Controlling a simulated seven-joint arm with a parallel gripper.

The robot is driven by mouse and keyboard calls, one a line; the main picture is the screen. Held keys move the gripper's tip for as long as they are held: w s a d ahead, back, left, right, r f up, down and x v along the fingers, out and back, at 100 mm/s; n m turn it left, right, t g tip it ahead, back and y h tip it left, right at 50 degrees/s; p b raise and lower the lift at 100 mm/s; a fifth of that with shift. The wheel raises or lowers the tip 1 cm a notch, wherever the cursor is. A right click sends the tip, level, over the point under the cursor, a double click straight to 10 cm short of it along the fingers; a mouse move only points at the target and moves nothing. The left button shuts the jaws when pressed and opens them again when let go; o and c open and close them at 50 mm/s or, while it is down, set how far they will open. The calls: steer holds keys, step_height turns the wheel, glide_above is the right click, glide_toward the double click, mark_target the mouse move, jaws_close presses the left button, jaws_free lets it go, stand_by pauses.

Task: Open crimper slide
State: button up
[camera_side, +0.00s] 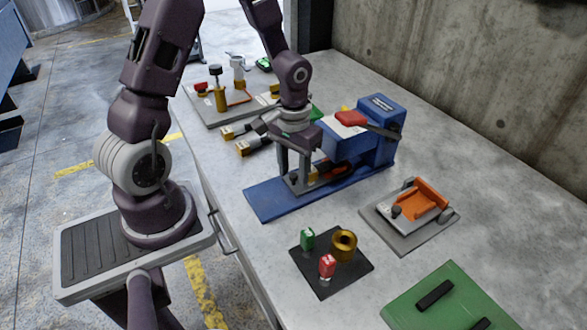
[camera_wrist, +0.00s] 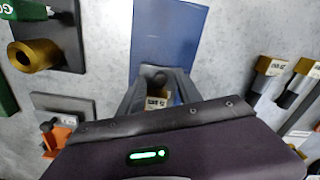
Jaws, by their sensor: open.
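The blue crimper (camera_side: 368,143) stands on the table, with a long flat blue base plate (camera_side: 268,203) reaching toward the front left. The base plate also shows at the top of the wrist view (camera_wrist: 168,35). A red part (camera_side: 349,118) sits on the crimper's top. My gripper (camera_side: 296,184) points down over the base plate, at the front of the crimper body, with its fingers low. It is open. In the wrist view my gripper (camera_wrist: 156,95) has a small dark and yellowish part between its fingers. The slide itself is mostly hidden by my fingers.
A black plate (camera_side: 330,282) with green and red labelled blocks and a brass ring is in front. An orange fixture (camera_side: 422,198) on a grey plate is at right, a green board (camera_side: 448,300) nearer. Brass-ended tools (camera_side: 256,145) lie behind. A concrete wall (camera_side: 480,90) bounds the table.

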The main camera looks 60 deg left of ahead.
jaws_close()
stand_by(1.4)
